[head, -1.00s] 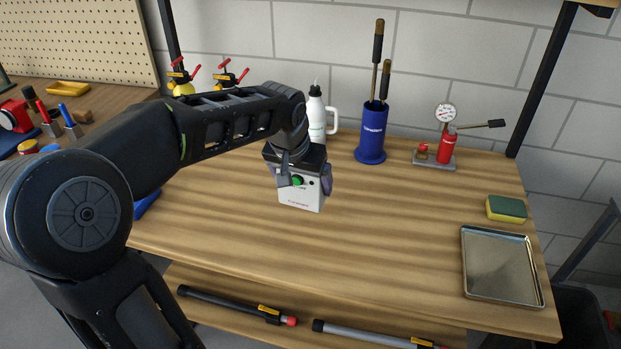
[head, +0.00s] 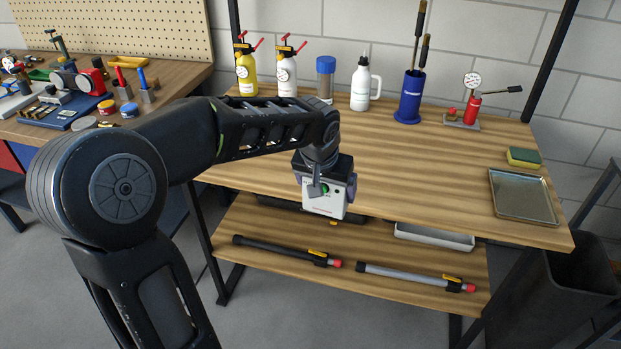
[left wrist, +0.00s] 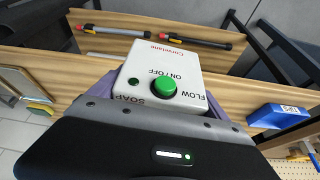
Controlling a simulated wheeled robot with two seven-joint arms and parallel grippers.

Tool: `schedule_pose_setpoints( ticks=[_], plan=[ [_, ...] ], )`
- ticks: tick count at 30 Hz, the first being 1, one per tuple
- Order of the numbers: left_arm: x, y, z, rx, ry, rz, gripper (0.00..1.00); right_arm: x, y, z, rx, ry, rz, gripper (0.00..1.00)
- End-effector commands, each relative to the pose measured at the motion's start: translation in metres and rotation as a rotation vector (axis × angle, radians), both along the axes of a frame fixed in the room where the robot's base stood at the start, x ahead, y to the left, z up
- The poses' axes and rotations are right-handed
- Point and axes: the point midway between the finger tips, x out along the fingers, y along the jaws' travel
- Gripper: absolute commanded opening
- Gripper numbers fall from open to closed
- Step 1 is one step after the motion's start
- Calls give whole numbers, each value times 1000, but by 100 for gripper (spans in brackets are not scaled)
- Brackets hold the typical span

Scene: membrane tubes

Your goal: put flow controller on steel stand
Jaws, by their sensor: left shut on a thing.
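The flow controller is a white box (head: 322,207) with a green button. In the left wrist view its face (left wrist: 185,67) shows ON/OFF, FLOW and SOAP lettering. My left gripper (head: 327,188) is shut on it, with purple-grey fingers on both sides of the box. In the head view it appears against the bench's front edge and the lower shelf; the box looks held clear of both. I cannot make out a steel stand in either view. My right gripper is not in view.
The wooden bench top (head: 420,165) is largely clear in its middle. A metal tray (head: 524,218) and a sponge (head: 524,156) are at its right. Bottles and a blue tool holder (head: 410,98) stand along the back. The lower shelf holds a black tube (head: 280,250) and a grey tube (head: 410,276).

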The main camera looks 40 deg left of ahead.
Motion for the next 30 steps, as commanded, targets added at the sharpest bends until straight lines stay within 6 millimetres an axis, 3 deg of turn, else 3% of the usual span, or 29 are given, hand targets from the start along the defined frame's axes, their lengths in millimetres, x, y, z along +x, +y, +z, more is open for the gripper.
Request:
schedule_pose_setpoints(
  ticks=[9,18,30],
  plan=[
    [18,-70,-45,1,0,-112,30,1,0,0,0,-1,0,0],
    [17,-130,-79,-6,-3,-231,30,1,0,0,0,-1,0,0],
    [16,-136,-81,-8,-4,-242,30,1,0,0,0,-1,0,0]
  ],
)
